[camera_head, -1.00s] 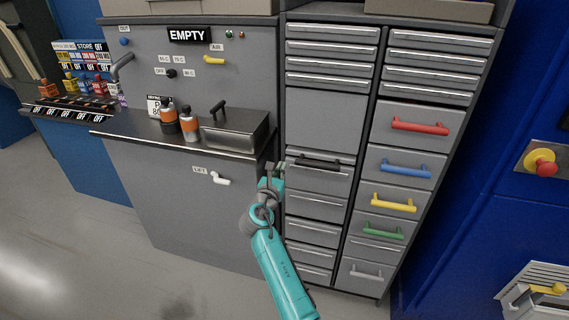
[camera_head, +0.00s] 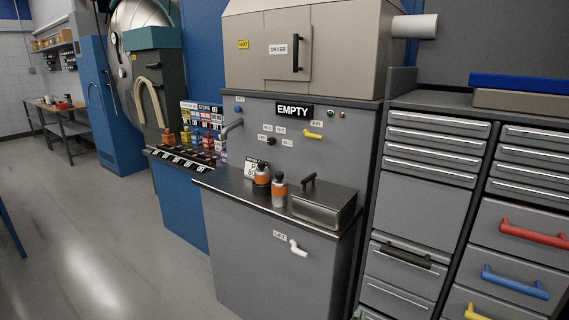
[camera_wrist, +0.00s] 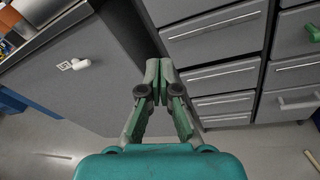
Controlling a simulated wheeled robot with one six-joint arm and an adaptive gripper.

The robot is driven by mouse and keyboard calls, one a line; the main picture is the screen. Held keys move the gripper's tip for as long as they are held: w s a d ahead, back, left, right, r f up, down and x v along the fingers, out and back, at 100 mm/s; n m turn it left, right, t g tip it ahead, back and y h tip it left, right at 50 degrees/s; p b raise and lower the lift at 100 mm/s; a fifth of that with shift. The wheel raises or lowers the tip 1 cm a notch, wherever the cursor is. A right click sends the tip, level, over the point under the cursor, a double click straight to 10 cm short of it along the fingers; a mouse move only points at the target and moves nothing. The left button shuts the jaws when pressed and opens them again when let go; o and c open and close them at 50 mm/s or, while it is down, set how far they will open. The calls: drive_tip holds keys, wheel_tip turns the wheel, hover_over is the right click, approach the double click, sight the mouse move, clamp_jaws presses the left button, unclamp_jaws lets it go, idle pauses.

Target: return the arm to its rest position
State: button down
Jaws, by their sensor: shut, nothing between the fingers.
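My gripper (camera_wrist: 157,82) shows in the wrist view with its green fingertips together and nothing between them. The gripper looks apart from the drawers, though the distance is hard to judge. The drawer with the black handle (camera_head: 406,255) stands in the grey drawer unit at the right and looks closed.
The grey station (camera_head: 290,180) carries a metal box (camera_head: 325,206) and two orange-banded bottles on its ledge. A white lift handle (camera_head: 298,248) sticks out from its front. A dryer (camera_head: 310,50) stands on top. Open floor (camera_head: 110,230) lies at the left.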

drive_tip(key=s+a+f+m+y, duration=0.1)
drive_tip(key=s+f+m+y, duration=0.35)
drive_tip(key=s, duration=1.05)
drive_tip(key=s+a+f+m+y, duration=0.15)
drive_tip(key=s+f+m, duration=0.5)
drive_tip(key=s, duration=0.75)
drive_tip(key=s+r+m, duration=0.7)
drive_tip(key=s, duration=0.5)
drive_tip(key=s+r+m+y, duration=0.1)
drive_tip(key=s+r+m, duration=0.6)
drive_tip(key=s, duration=0.5)
drive_tip(key=shift+s+a+r+m, duration=0.15)
drive_tip(key=shift+s+r+m, duration=0.15)
drive_tip(key=shift+m, duration=0.4)
